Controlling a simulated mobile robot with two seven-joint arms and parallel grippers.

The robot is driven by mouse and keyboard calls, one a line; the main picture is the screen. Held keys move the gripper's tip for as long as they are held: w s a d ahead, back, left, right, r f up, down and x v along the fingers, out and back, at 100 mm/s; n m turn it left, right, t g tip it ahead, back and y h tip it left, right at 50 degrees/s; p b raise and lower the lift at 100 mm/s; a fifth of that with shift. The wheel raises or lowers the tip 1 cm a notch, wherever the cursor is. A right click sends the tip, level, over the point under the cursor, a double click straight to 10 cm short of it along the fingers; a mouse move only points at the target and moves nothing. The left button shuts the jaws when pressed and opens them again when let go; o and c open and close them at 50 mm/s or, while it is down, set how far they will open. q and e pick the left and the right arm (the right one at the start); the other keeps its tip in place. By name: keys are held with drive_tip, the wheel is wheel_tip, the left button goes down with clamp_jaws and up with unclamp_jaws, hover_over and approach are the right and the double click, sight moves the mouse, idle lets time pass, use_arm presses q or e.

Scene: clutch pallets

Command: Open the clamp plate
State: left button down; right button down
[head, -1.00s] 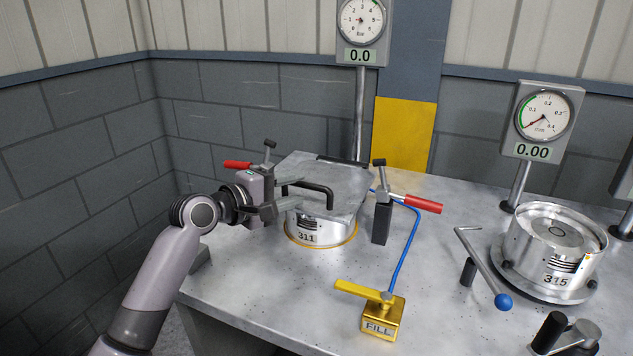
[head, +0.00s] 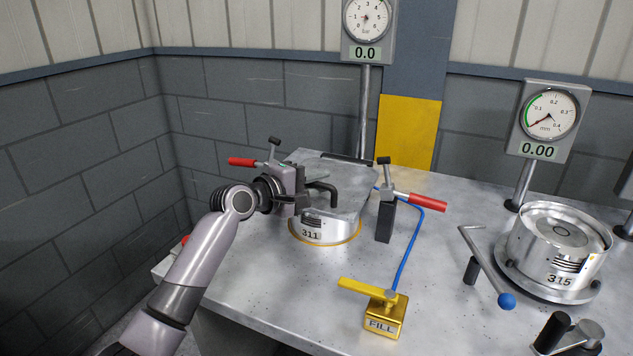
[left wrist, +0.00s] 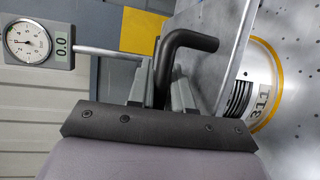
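The clamp plate (head: 352,180) is a flat grey plate lying level over the round silver clutch 311 (head: 318,231), hinge side at the back. Its black bent handle (head: 325,188) is at the front left; it also shows in the left wrist view (left wrist: 188,41). My left gripper (head: 303,197) is at the handle's left end. In the left wrist view its fingers (left wrist: 160,88) flank the handle closely and look shut on it. Red-handled toggle clamps stand left (head: 243,162) and right (head: 428,202) of the plate, handles pointing outward. My right gripper is not in view.
A yellow FILL valve (head: 384,316) and blue hose (head: 408,247) are in front and right. The bar gauge (head: 368,20) reads 0.0. Clutch 315 (head: 556,260) and a blue-knobbed lever (head: 487,270) are further right. The bench (head: 270,265) is clear at front left.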

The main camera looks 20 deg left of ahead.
use_arm(q)
drive_tip(key=shift+r, duration=0.1)
drive_tip(key=shift+w+r+p, duration=0.1)
drive_tip(key=shift+r+p, duration=0.45)
drive_tip(key=r+g+p, duration=0.1)
drive_tip(key=w+r, duration=0.1)
drive_tip(key=shift+r+n+g+y+p, duration=0.3)
drive_tip(key=shift+r+g+p, duration=0.05)
drive_tip(key=shift+g, duration=0.05)
drive_tip(key=w+r+n+g, duration=0.1)
drive_tip(key=w+r+g, duration=0.3)
drive_tip(key=r, duration=0.2)
drive_tip(key=shift+w+g+y, duration=0.3)
drive_tip(key=shift+y, duration=0.1)
drive_tip(key=shift+d, duration=0.1)
drive_tip(key=c, duration=1.1)
unclamp_jaws()
